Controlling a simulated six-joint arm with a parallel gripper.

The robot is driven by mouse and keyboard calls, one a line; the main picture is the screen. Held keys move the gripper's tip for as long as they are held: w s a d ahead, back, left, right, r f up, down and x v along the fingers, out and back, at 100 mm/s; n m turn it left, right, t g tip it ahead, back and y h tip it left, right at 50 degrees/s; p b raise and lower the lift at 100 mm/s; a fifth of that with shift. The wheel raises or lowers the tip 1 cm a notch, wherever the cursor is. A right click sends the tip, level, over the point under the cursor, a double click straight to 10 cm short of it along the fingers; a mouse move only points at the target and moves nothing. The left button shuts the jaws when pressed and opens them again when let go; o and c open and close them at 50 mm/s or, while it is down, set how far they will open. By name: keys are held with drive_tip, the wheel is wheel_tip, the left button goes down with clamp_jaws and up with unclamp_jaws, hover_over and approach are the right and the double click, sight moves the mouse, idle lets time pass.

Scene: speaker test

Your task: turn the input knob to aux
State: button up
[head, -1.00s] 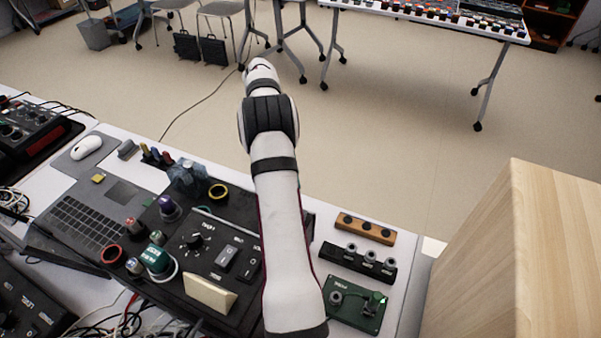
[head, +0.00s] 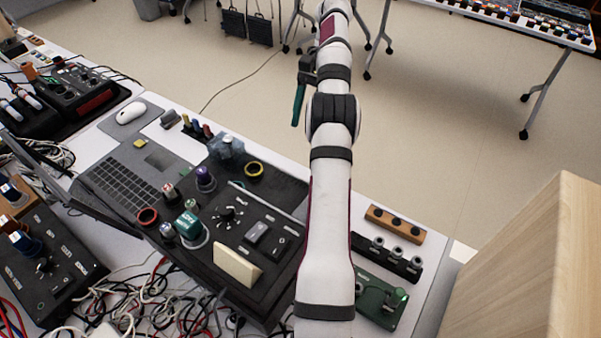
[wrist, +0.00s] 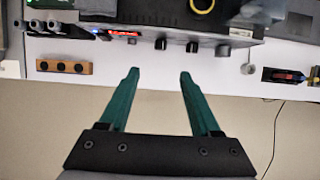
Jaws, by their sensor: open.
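My gripper (wrist: 159,72) is open and empty in the wrist view, its two green fingers pointing at the edge of a dark panel. In the head view, a green finger of my gripper (head: 298,108) shows beyond the bench edge, over the floor. The black control panel (head: 287,262) lies on the bench. It bears a black knob with white marks around it (head: 228,215); the lettering is too small to read, so I cannot tell whether this is the input knob. Several small dark knobs (wrist: 192,47) stick out along the panel edge in the wrist view, apart from the fingers.
A purple-topped knob (head: 205,178), a teal knob (head: 188,225) and a cream block (head: 237,266) stand on the panel. A wooden strip (head: 394,223) and a green box (head: 378,300) lie to the right. A wooden cabinet (head: 530,260) stands at right. Tangled cables (head: 140,290) lie in front.

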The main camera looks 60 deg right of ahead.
drive_tip(key=x, duration=1.5)
drive_tip(key=shift+f, duration=0.3)
clamp_jaws()
